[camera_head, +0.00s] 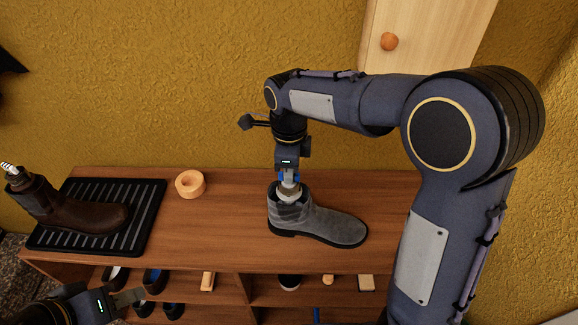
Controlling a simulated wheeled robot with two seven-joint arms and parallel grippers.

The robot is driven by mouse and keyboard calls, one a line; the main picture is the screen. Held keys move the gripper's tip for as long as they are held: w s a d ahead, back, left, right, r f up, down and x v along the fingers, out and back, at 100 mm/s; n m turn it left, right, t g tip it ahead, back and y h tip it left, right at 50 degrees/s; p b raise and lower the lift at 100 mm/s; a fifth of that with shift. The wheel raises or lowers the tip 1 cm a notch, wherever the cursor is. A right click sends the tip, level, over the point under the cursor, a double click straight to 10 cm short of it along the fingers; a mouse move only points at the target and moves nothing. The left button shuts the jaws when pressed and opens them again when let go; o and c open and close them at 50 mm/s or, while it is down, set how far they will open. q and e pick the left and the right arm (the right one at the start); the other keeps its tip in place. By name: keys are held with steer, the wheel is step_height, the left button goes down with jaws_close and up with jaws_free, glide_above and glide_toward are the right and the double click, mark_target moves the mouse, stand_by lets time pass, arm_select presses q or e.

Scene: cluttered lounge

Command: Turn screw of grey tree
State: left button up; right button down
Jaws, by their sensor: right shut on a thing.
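A grey ankle boot (318,220) stands upright on the wooden bench top, toe pointing right. A pale round part of a shoe tree (289,195) shows in its opening; the rest is hidden inside the boot. My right gripper (288,182) points straight down over the opening and is shut on the top of this tree. The screw itself is mostly hidden by the fingers. My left gripper (132,297) is low at the front left, before the shelves and away from the grey boot; its finger gap cannot be made out.
A brown boot (80,214) with a pale-tipped item in its opening stands on a black ribbed tray (146,221) at left. Shelves below hold shoes and small items. A cabinet (430,35) hangs behind.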

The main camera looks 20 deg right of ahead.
steer(key=shift+m, duration=0.4)
steer(key=c, duration=1.5)
jaws_free()
steer(key=shift+o, duration=0.2)
step_height(320, 180, up, 8)
steer(key=shift+f, duration=0.1)
